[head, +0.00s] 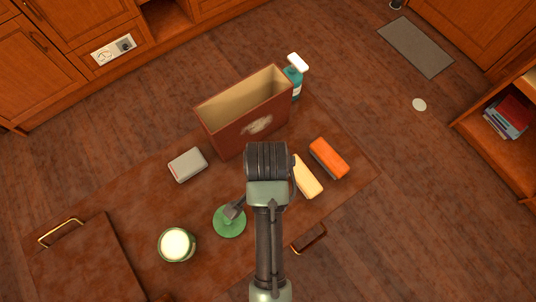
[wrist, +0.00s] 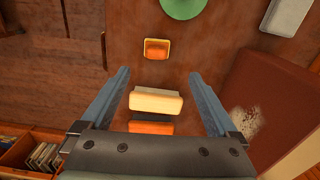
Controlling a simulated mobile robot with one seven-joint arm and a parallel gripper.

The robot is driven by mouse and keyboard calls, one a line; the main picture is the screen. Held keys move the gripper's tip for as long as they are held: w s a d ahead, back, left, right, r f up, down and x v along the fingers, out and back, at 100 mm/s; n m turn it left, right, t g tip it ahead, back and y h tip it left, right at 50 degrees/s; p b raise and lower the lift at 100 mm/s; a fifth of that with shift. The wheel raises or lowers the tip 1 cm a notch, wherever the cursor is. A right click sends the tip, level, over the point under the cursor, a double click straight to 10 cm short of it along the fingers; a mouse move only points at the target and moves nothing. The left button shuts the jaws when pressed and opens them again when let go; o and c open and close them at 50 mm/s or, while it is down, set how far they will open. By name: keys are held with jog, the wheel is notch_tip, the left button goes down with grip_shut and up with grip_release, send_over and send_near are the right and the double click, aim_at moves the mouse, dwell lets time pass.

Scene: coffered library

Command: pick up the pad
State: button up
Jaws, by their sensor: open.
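No label marks the pad; block-shaped candidates are a cream block (head: 307,177), an orange block with a dark lower layer (head: 329,158) and a pale grey rounded block (head: 187,165). All lie on the brown table. My gripper (wrist: 158,73) is open and empty. In the wrist view the cream block (wrist: 157,102) shows between its fingers, with the orange block (wrist: 150,127) just beyond, partly hidden by the gripper body. The grey block (wrist: 287,15) is off to the upper right.
A tall, open maroon box (head: 245,125) stands behind the gripper, with a teal bottle (head: 293,80) beside it. A green disc (head: 229,228) and a green jar with a white top (head: 176,245) lie to the left. A brass handle (head: 310,238) is at the table's near edge.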

notch_tip(320, 180, down, 6)
jog(key=shift+s+f, duration=0.1)
jog(key=shift+f, duration=0.1)
jog(key=shift+s+d+f+b, duration=0.1)
jog(key=shift+d+f+b, duration=0.05)
jog(key=shift+f, duration=1.2)
jog(key=shift+s+d+f+b, duration=0.1)
jog(key=shift+f+b, duration=0.05)
jog(key=shift+f, duration=1.15)
jog(key=c, duration=1.4)
